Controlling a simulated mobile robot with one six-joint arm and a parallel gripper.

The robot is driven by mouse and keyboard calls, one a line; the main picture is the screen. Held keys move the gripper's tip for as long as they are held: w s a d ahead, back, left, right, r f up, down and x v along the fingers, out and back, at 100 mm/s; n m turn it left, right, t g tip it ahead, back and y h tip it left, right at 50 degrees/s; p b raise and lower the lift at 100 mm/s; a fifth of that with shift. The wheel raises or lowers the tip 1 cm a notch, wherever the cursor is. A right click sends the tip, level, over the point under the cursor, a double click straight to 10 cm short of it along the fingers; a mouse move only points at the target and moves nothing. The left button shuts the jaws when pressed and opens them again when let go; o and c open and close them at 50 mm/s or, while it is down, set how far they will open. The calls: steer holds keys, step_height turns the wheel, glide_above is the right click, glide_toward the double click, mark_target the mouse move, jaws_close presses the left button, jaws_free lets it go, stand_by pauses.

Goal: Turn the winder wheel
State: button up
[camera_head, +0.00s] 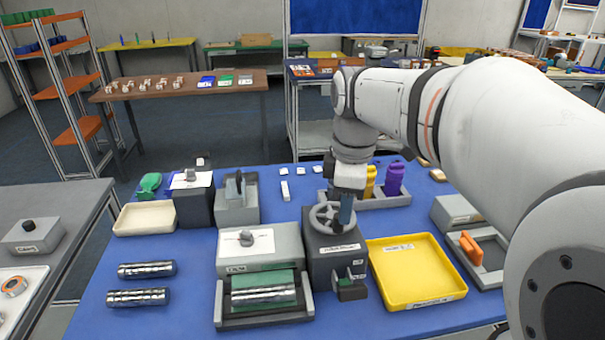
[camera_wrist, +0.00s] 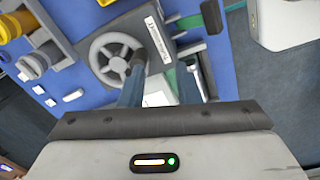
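The winder wheel (camera_head: 325,214) is a grey spoked handwheel on top of a dark grey winder box (camera_head: 336,262) with a white label. The wheel also shows from above in the wrist view (camera_wrist: 96,58). My gripper (camera_head: 346,222) points down at the wheel's right side. In the wrist view my gripper (camera_wrist: 160,72) has its two fingers apart, with nothing clearly held between them. One finger is close to the wheel's rim or over it; I cannot tell whether it touches. The wheel's right rim is partly hidden by the finger.
A yellow tray (camera_head: 415,272) stands right of the winder box. Left of it is a grey machine (camera_head: 258,250) with a green bed and metal roller. Behind it, a grey holder carries yellow and purple bottles (camera_head: 394,178). Two metal cylinders (camera_head: 146,270) lie on open blue tabletop.

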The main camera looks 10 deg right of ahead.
mark_target(338, 217)
steer(key=w+n, duration=0.3)
steer(key=shift+w+r+n+g, duration=0.3)
steer(key=shift+r, duration=0.1)
steer(key=shift+w+f, duration=0.1)
step_height(338, 217, down, 7)
steer(key=shift+f+b, duration=0.2)
steer(key=shift+b, duration=0.15)
steer(key=shift+c, duration=0.4)
jaws_close()
